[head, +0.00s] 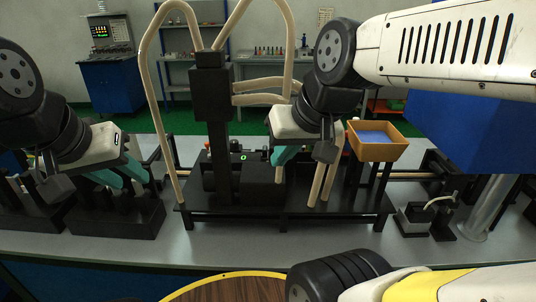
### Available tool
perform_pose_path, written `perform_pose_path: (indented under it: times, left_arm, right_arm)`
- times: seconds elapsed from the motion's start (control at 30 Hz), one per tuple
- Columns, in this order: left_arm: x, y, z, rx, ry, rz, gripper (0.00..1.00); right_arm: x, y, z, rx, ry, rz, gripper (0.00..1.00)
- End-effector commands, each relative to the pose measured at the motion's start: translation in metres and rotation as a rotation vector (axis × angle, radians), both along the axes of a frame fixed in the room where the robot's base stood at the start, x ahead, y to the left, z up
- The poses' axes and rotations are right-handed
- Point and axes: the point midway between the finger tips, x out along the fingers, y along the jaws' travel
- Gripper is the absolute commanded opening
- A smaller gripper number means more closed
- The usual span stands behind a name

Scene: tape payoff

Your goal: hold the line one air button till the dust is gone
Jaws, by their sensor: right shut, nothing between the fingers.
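My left gripper (130,182), with teal fingers, hangs at the left over a black fixture with dark upright posts (115,213). Its two fingers show apart, with nothing seen between them. My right gripper (283,157) is shut and empty, its teal fingertips pointing down at the middle of the black machine stand (250,190). A small green-lit display (243,157) shows just left of its fingertips. I cannot pick out the line one air button; the gripper and arm cover part of that area. No dust can be made out at this size.
Beige hoses (150,90) loop around a black column (212,120). An orange tray (377,151) with a blue inside stands right of the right gripper. A small black device (413,221) sits further right. The grey bench front (270,248) is mostly clear. A round wooden top (230,290) is nearest.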

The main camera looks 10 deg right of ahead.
Motion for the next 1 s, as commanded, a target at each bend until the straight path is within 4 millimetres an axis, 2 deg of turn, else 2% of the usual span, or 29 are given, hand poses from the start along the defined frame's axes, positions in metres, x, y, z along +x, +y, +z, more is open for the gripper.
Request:
perform_pose_path:
  times: [0.07,0.2,0.27,1.0]
  left_arm:
    - [0.0,0.0,0.0,0.0,0.0,0.0,0.36]
    - [0.0,0.0,0.0,0.0,0.0,0.0,0.09]
    - [0.0,0.0,0.0,0.0,0.0,0.0,0.0]
    - [0.0,0.0,0.0,0.0,0.0,0.0,0.0]
  right_arm:
    - [0.0,0.0,0.0,0.0,0.0,0.0,0.0]
    - [0.0,0.0,0.0,0.0,0.0,0.0,0.0]
    - [0.0,0.0,0.0,0.0,0.0,0.0,0.0]
    - [0.0,0.0,0.0,0.0,0.0,0.0,0.0]
